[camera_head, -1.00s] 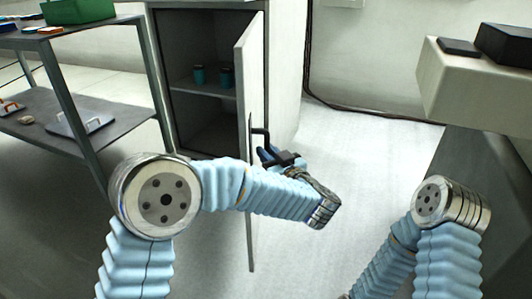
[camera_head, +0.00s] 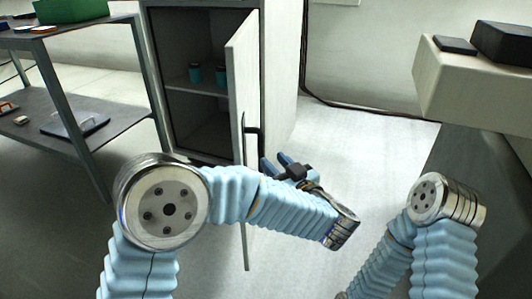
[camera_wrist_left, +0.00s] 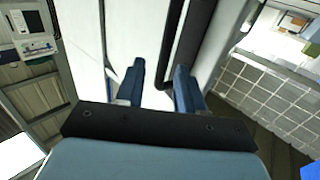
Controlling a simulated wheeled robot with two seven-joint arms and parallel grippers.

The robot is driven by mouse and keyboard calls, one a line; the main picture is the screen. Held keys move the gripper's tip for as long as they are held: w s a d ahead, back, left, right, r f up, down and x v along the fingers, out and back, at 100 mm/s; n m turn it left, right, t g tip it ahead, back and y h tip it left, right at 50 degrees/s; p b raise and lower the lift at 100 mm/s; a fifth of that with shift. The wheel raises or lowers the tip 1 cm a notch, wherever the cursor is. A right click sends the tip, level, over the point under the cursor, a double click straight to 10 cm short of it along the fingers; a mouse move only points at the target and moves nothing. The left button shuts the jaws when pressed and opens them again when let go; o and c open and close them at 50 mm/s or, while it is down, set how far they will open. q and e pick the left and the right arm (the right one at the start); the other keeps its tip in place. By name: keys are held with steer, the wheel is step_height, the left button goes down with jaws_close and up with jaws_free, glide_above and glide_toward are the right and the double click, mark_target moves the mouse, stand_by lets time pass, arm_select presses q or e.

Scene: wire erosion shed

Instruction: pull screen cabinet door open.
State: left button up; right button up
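The cabinet door (camera_head: 242,85) stands swung well open toward me, and the dark cabinet interior (camera_head: 196,60) shows behind it. My right gripper is out of view.
Two dark teal cans (camera_head: 208,75) stand on the cabinet's shelf. A metal rack (camera_head: 60,90) with a green bin (camera_head: 70,10) is at left. A pale machine block (camera_head: 465,90) is at right. Open floor (camera_head: 350,150) lies right of the door.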

arm_select(q)
steer(key=v, duration=0.7)
steer(key=shift+s, duration=0.15)
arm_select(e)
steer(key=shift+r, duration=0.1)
